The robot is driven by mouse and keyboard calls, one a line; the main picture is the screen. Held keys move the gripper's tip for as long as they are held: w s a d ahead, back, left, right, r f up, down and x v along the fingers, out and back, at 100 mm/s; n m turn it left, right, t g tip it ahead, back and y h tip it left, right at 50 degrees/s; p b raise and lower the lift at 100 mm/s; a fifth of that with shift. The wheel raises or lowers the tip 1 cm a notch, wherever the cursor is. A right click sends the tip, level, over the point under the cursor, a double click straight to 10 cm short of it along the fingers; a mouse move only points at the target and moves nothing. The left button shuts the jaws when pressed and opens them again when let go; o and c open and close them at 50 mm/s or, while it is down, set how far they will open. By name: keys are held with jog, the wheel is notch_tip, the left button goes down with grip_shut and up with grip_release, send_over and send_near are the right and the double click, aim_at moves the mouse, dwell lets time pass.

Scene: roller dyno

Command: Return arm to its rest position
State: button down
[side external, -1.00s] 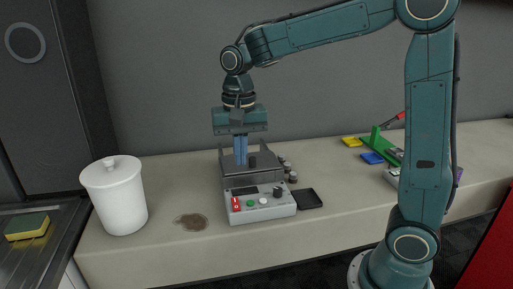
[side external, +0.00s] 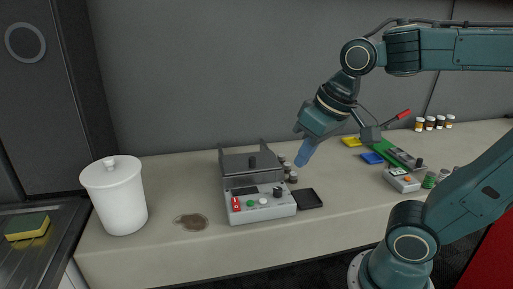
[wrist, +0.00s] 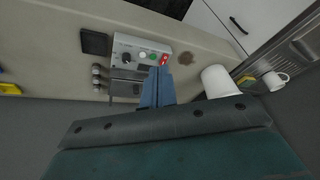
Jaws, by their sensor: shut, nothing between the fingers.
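My gripper (side external: 304,154) hangs tilted above the bench, to the right of the roller dyno (side external: 252,183) and clear of it. Its blue fingers are together with nothing between them; they also show in the wrist view (wrist: 157,86). The dyno is a grey box with a control panel in front, holding a red switch, a green button, a white button and a dark knob. In the wrist view the dyno (wrist: 135,52) lies beyond the fingertips, partly hidden by them.
A white lidded canister (side external: 114,196) and a brown stain (side external: 191,222) are left of the dyno. A black tray (side external: 309,198) lies at its right. Farther right are a green stand (side external: 391,152), yellow and blue blocks, a small device (side external: 402,180) and several jars (side external: 433,123). Space above the bench is open.

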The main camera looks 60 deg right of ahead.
aim_at(236, 205)
jog(key=shift+s+f+n+t, duration=0.2)
jog(key=shift+s+n, duration=0.15)
jog(key=shift+s, duration=0.3)
jog(key=shift+s+f+n+t, duration=0.2)
jog(key=shift+s+n, duration=0.1)
jog(key=shift+s, duration=0.4)
jog(key=shift+s+f+n+t, duration=0.2)
jog(key=shift+s+n, duration=0.15)
jog(key=shift+s, duration=0.3)
jog(key=c, duration=1.6)
grip_release()
jog(key=shift+w, duration=0.1)
jog(key=w+a+f+m+g+h, duration=0.1)
jog(key=w+f+m, duration=0.2)
jog(key=w, duration=0.6)
jog(key=w+a+f+m+g+h, duration=0.1)
jog(key=w+f+m+h, duration=0.1)
jog(key=w+m, duration=0.4)
jog(key=shift+w+a+f, duration=0.25)
jog(key=shift+w+f, duration=0.15)
jog(key=shift+w, duration=1.05)
jog(key=shift+f, duration=0.1)
jog(key=shift+s+x, duration=0.2)
jog(key=shift+x, duration=6.6)
jog(key=shift+d, duration=0.15)
